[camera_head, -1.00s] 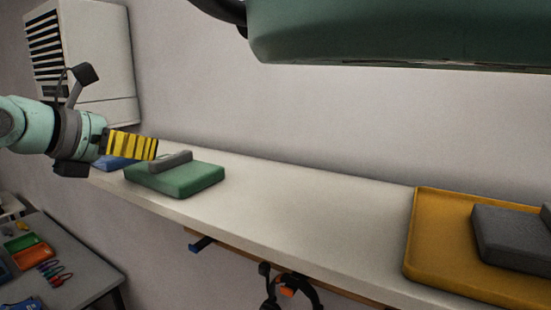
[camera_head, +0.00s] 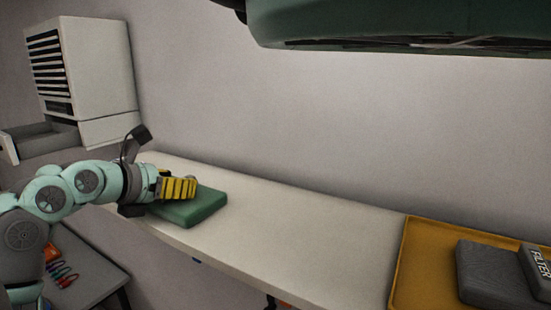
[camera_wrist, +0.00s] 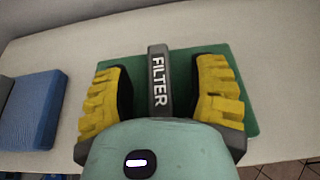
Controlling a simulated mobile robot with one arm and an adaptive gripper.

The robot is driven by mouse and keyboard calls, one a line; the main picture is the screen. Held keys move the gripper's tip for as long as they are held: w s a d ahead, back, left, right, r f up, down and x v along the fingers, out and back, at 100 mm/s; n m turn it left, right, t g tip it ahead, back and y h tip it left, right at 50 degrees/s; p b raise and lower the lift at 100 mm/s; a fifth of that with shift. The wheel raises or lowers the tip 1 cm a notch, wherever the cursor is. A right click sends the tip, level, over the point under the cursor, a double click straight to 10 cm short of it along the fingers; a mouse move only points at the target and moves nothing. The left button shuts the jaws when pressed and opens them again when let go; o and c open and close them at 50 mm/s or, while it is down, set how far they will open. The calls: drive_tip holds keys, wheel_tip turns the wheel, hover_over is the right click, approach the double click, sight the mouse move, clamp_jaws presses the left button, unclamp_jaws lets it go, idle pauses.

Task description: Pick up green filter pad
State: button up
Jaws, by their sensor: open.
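The green filter pad (camera_head: 203,208) lies flat on the white shelf, partly hidden behind my gripper in the head view. In the wrist view the green pad (camera_wrist: 238,72) carries a grey raised handle (camera_wrist: 158,82) marked FILTER. My gripper (camera_head: 190,187) has yellow ribbed fingers and is over the pad. In the wrist view, my gripper (camera_wrist: 164,88) is open, with one finger on each side of the handle and a visible gap on both sides. I cannot tell how far the fingertips are above the pad's surface.
A blue pad (camera_wrist: 34,108) lies left of the green one in the wrist view. The shelf (camera_head: 300,230) between is clear. A white cabinet (camera_head: 95,70) stands at the back left.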

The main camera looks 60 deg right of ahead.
drive_tip(key=shift+d+f, duration=0.1)
drive_tip(key=shift+d, duration=0.05)
drive_tip(key=shift+o, duration=0.2)
clamp_jaws()
idle(0.3)
